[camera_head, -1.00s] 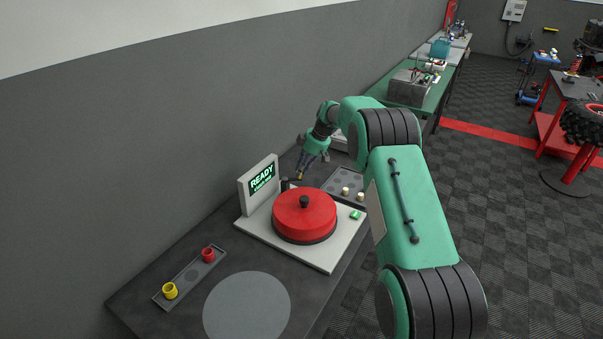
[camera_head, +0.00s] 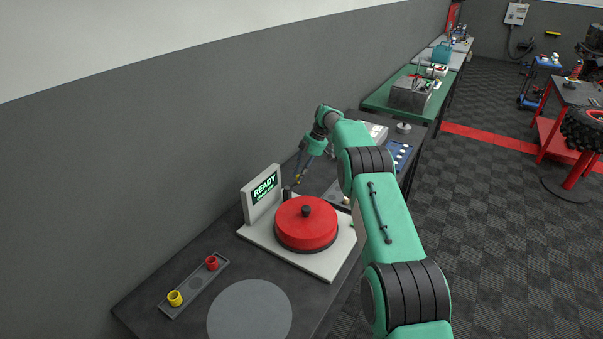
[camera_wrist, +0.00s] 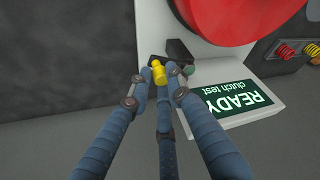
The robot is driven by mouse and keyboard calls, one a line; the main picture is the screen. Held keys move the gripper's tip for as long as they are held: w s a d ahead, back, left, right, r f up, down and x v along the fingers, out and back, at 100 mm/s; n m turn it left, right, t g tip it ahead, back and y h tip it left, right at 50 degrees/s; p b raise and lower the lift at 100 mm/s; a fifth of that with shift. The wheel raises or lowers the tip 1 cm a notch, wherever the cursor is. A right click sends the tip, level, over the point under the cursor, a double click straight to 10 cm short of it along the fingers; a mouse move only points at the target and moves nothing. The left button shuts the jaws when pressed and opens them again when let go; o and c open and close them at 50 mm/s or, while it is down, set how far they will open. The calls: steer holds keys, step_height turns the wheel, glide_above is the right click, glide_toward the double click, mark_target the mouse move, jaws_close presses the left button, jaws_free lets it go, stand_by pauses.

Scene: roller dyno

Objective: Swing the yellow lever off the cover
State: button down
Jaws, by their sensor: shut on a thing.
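The red round cover (camera_head: 300,232) with a black knob sits on the white base plate (camera_head: 330,267). It also shows at the top of the wrist view (camera_wrist: 235,12). The yellow lever end (camera_wrist: 159,72) is between my gripper's fingertips (camera_wrist: 160,80), just off the cover's rim. A dark piece (camera_wrist: 181,52) lies beside it, close to the rim. My gripper is shut on the yellow end. In the head view my gripper (camera_head: 298,180) is behind the cover, near a black post (camera_head: 287,193); the lever is mostly hidden there.
A READY screen (camera_head: 264,187) stands at the back left of the plate, close to my fingers in the wrist view. A tray (camera_head: 193,285) holds a yellow and a red cup. A grey disc (camera_head: 250,310) lies bare in front. The wall is close on the left.

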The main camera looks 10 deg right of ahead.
steer(key=shift+w+a+r+n+g+p, duration=0.25)
steer(key=shift+w+a+n+p, duration=0.25)
steer(key=shift+n+p, duration=0.45)
steer(key=shift+w+a+f+n+g+p, duration=0.15)
steer(key=shift+f+n+g+p, duration=0.15)
steer(key=shift+n+p, duration=0.2)
steer(key=c, duration=1.6)
jaws_free()
steer(key=shift+s+r, duration=0.1)
steer(key=shift+s, duration=0.1)
steer(key=shift+c, duration=0.2)
steer(key=shift+w, duration=0.1)
steer(key=shift+r, duration=0.15)
step_height(320, 180, up, 9)
steer(key=shift+r, duration=0.2)
